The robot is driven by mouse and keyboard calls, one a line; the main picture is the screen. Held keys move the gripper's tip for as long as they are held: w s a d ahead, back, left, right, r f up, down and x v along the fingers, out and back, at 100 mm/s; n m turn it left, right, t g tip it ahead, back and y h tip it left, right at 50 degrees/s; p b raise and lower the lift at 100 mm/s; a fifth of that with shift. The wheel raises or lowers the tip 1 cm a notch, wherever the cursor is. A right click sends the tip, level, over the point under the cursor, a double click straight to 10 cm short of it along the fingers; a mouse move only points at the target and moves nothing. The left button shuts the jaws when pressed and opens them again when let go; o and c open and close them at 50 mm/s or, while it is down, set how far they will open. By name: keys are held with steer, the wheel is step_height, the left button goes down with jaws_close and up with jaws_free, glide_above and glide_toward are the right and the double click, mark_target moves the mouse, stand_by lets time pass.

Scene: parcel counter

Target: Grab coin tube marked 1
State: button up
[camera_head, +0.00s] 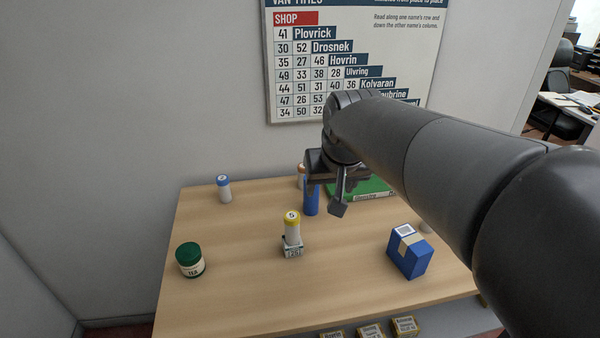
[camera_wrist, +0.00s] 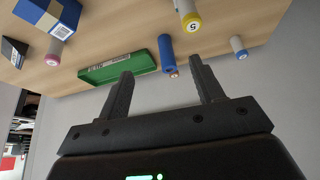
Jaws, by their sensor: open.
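No coin tube with a readable 1 shows. A copper-capped tube (camera_head: 301,172) stands at the back of the counter, partly hidden by a blue cylinder (camera_head: 311,198); its mark is not readable. In the wrist view its copper end (camera_wrist: 173,73) shows just past the blue cylinder (camera_wrist: 165,50). A yellow-capped tube marked 5 (camera_head: 292,228) stands on a small block. A blue-capped tube (camera_head: 223,188) stands back left. A pink-capped tube (camera_wrist: 53,55) shows in the wrist view, its mark unreadable. My gripper (camera_head: 325,196) is open and empty, above the back of the counter near the blue cylinder.
A green tray (camera_head: 372,188) lies at the back right, partly behind my arm. A blue box (camera_head: 409,252) stands front right and a green-lidded tea jar (camera_head: 190,260) front left. The wall with a times chart (camera_head: 300,70) rises behind. The counter's left middle is clear.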

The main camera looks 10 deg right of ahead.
steer(key=w+f, duration=0.3)
steer(key=w, duration=1.3)
steer(key=m, duration=0.1)
glide_toward(301, 169)
steer(key=w, duration=0.2)
steer(key=shift+g, duration=0.4)
steer(key=x, duration=0.8)
steer(key=d+x, duration=0.1)
steer(key=x, duration=0.3)
steer(key=shift+w+d, duration=0.1)
steer(key=shift+d, duration=0.05)
steer(key=shift+c, duration=0.5)
steer(key=c, duration=1.1)
